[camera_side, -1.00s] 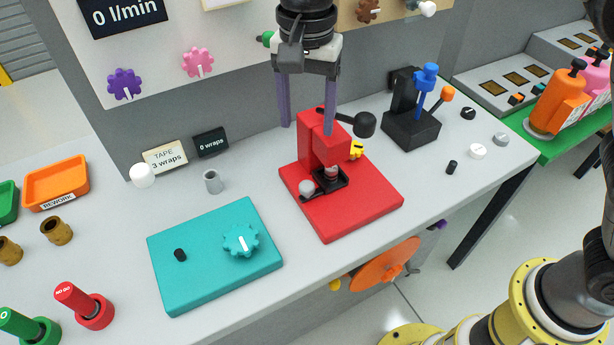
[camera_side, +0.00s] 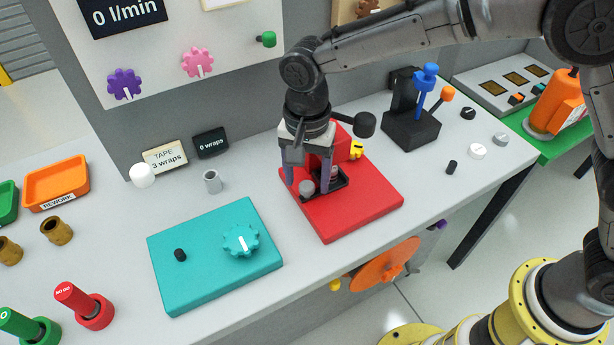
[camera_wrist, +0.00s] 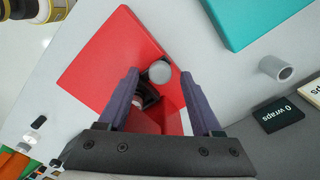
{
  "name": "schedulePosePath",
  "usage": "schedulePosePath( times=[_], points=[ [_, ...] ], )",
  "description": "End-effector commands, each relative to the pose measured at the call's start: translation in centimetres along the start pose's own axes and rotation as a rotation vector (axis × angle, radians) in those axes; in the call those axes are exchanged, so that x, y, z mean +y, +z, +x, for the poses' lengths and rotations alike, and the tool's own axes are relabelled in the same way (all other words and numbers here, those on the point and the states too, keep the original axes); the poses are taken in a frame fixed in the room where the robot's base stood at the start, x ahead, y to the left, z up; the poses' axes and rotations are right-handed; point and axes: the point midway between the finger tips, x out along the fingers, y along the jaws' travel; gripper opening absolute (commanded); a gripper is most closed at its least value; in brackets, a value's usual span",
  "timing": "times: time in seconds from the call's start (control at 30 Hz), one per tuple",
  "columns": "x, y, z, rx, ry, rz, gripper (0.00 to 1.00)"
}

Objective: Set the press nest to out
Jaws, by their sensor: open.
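The red press (camera_side: 352,211) stands on the bench, its base flat and its black ball-ended lever (camera_side: 364,124) at the upper right. Its nest (camera_side: 337,183) is a small black slide at the foot of the press column, with a grey ball knob (camera_side: 306,187) at its left end. My gripper (camera_side: 308,186) is low over the press base, fingers pointing down, one on each side of the knob. In the wrist view, the pale knob (camera_wrist: 159,72) lies between the two open purple fingers, slightly beyond their tips. My gripper partly hides the column in the side view.
A teal box (camera_side: 206,283) with a dial lies left of the press. A grey tube (camera_side: 212,181) and a "0 wraps" sign (camera_side: 211,143) stand behind it. A black fixture (camera_side: 410,125) with blue and orange handles is to the right.

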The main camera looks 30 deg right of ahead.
Motion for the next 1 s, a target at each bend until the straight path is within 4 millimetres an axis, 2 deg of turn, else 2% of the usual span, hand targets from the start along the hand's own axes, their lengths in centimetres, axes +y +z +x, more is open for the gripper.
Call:
schedulePosePath(
  times=[0.37,0.47,0.73,0.77,1.0],
  points=[
    [0.02,0.00,0.66,0.000,0.000,0.000,0.66],
    [0.02,0.00,0.65,0.000,0.000,0.000,0.52],
    [0.02,0.00,0.62,0.000,0.000,0.000,0.03],
    [0.02,0.00,0.62,0.000,0.000,0.000,0.00],
    [0.01,-0.01,0.60,0.000,0.000,0.000,0.00]
  ],
)
